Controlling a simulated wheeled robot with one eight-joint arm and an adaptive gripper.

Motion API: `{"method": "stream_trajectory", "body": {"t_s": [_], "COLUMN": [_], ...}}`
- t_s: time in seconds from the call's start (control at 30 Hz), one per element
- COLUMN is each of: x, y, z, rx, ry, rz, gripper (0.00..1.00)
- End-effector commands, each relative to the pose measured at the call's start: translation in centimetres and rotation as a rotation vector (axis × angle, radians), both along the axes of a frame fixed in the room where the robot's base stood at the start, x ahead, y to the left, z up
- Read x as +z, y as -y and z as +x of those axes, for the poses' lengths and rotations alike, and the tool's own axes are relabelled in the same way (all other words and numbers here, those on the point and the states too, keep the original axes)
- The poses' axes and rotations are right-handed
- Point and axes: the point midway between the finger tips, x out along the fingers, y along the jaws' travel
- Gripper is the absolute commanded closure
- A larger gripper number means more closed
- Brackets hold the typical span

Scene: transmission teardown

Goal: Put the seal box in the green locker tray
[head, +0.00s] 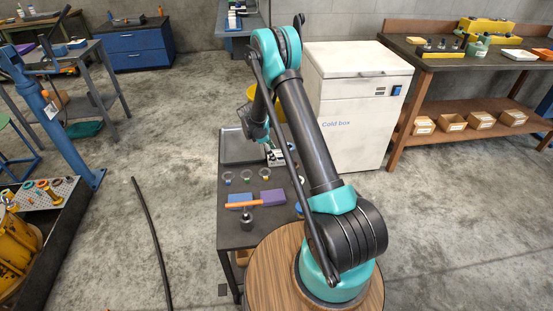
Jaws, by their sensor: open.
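My gripper (267,143) hangs over the far part of the dark work table (235,240), partly hidden by my own arm. It is open, and its fingers are small and hard to make out. A small black-and-white object (277,157) lies just below and beside it; I cannot tell whether they touch. A blue box (238,198) and a purple box (272,197) lie nearer on the table. I cannot tell which object is the seal box. No green locker tray is clearly identifiable.
A grey tray (238,147) sits at the table's far left. Several rings, an orange-handled tool (243,204) and a dark metal part (246,222) are on the table. A white cold box (352,100) stands behind right. The floor to the left is open, with a dark cable (152,235).

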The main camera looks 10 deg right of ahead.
Motion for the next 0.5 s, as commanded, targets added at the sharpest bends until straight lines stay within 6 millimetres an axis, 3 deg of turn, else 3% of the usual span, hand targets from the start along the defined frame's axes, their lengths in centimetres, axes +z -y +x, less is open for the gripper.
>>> {"method": "stream_trajectory", "body": {"t_s": [0.23,0.5], "x": [-3.1,-3.4], "y": [1.7,1.8], "z": [0.2,0.2], "rx": [-0.001,0.000], "ry": [0.000,0.000], "rz": [0.000,0.000], "gripper": [0.24,0.25]}}
